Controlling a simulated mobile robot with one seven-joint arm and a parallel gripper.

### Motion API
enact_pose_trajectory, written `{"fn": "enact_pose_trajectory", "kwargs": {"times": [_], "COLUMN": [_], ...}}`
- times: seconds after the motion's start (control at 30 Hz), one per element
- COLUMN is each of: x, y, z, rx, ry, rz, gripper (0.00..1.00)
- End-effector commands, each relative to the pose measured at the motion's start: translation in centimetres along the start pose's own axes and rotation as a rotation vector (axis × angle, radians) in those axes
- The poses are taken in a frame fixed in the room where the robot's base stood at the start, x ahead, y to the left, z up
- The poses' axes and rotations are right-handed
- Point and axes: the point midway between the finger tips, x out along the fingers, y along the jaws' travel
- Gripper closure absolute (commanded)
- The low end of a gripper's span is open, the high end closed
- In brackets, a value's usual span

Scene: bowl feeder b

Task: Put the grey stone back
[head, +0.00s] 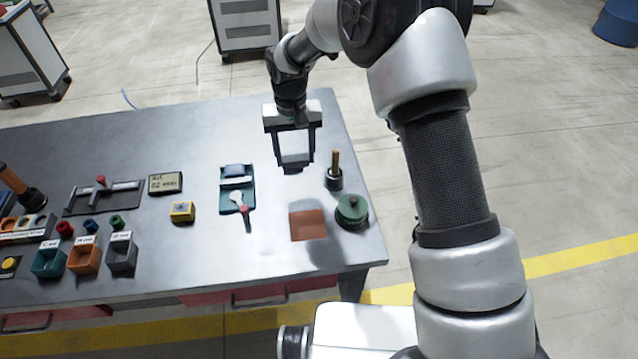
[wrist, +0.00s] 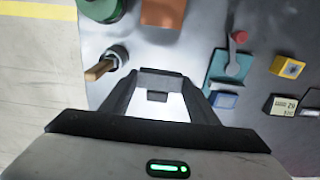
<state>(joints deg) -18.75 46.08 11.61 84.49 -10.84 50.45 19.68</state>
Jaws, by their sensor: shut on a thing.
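My gripper (head: 295,160) is above the far right part of the table. It is shut on a flat dark-grey block, seemingly the grey stone (head: 296,158), held across between the fingertips. In the wrist view the grey stone (wrist: 160,79) spans the gap between the fingers. A teal tray (head: 228,205) lies left of my gripper and nearer the front. The tray (wrist: 215,72) also shows in the wrist view, apart from my gripper.
A black cup with a wooden-handled tool (head: 334,181) stands close to the right of my gripper. A brown mat (head: 308,225) and a green round pot (head: 352,211) are nearer the front. A yellow block (head: 182,212), a small display (head: 165,183) and coloured bins (head: 84,258) stand left.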

Motion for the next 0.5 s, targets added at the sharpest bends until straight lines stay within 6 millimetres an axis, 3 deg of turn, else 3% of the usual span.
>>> {"fn": "enact_pose_trajectory", "kwargs": {"times": [0.3,0.5], "x": [5.2,6.8], "y": [-0.2,-0.2], "z": [0.3,0.2], "rx": [-0.007,-0.006], "ry": [-0.002,-0.002], "rz": [0.000,-0.001], "gripper": [0.67,0.67]}}
